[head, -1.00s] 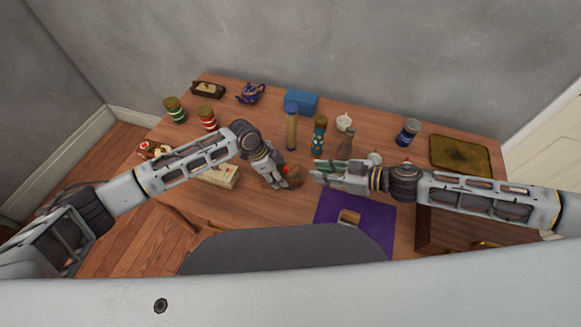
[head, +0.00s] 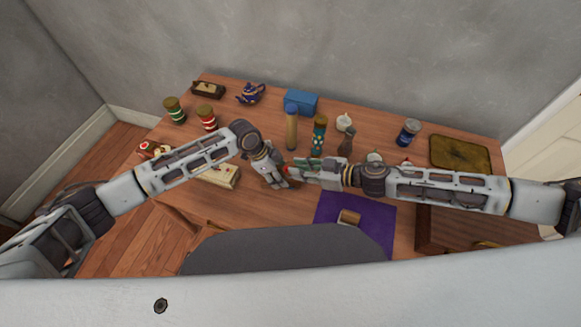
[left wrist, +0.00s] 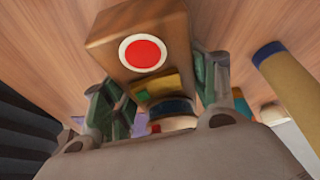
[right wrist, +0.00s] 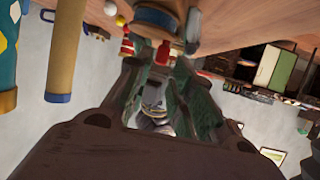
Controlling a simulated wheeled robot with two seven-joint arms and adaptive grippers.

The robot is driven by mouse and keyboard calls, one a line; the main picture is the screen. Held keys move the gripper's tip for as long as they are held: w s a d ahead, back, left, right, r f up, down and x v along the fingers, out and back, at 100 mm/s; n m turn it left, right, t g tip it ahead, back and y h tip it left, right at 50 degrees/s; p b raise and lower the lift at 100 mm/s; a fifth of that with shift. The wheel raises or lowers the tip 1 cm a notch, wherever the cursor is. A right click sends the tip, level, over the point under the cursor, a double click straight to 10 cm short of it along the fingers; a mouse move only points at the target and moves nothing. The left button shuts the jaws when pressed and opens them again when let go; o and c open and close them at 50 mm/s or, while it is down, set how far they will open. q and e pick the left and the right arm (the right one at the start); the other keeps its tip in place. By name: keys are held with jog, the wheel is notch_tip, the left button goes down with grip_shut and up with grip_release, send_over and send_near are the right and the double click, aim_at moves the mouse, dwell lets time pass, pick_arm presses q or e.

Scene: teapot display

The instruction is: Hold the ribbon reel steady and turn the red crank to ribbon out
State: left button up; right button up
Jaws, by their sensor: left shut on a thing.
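The ribbon reel, a wooden block (left wrist: 112,32) with a red disc in a white ring (left wrist: 143,54), sits between the fingers of my left gripper (left wrist: 166,92) in the left wrist view. In the head view my left gripper (head: 277,181) is shut on the reel, low over the table, and mostly hides it. The red crank (head: 286,170) shows as a small red spot at the tips of my right gripper (head: 292,170). In the right wrist view a red piece (right wrist: 162,54) lies between the close right fingertips (right wrist: 164,60). Whether they grip it is unclear.
A purple mat (head: 375,215) with a small brown item (head: 348,216) lies at the front. A tall tan cylinder (head: 291,130) and a teal patterned one (head: 319,135) stand behind the grippers. A cream box (head: 218,177) lies left. A dark gold tray (head: 460,154) lies right.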

jog(key=shift+x, duration=1.9)
grip_shut()
